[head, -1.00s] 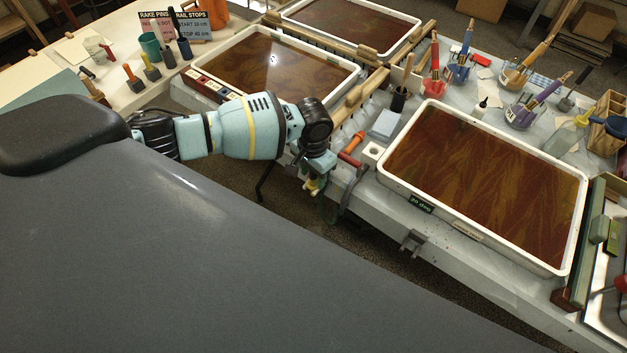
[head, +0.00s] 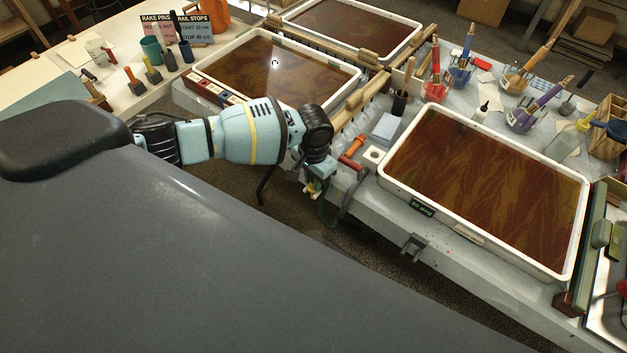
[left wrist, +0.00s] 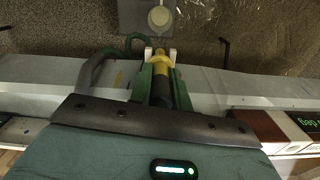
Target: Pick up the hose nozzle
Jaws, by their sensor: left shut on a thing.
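The hose nozzle (left wrist: 160,64) has a yellow tip and a dark body. In the left wrist view it lies between the two green fingers of my left gripper (left wrist: 163,82), which is shut on it. A green hose (left wrist: 116,52) loops out to the left of the nozzle. In the head view my left gripper (head: 313,185) is beside the near edge of the bench, left of the right-hand tray, with a bit of the yellow nozzle (head: 311,189) showing below it. My right gripper is not in view.
A white-rimmed marbling tray (head: 400,192) stands on the bench to the right. Another tray (head: 357,74) is behind my left arm. An orange-handled tool (head: 354,146) and a white block (head: 373,154) are close to the gripper. Dark floor (head: 290,215) lies open below.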

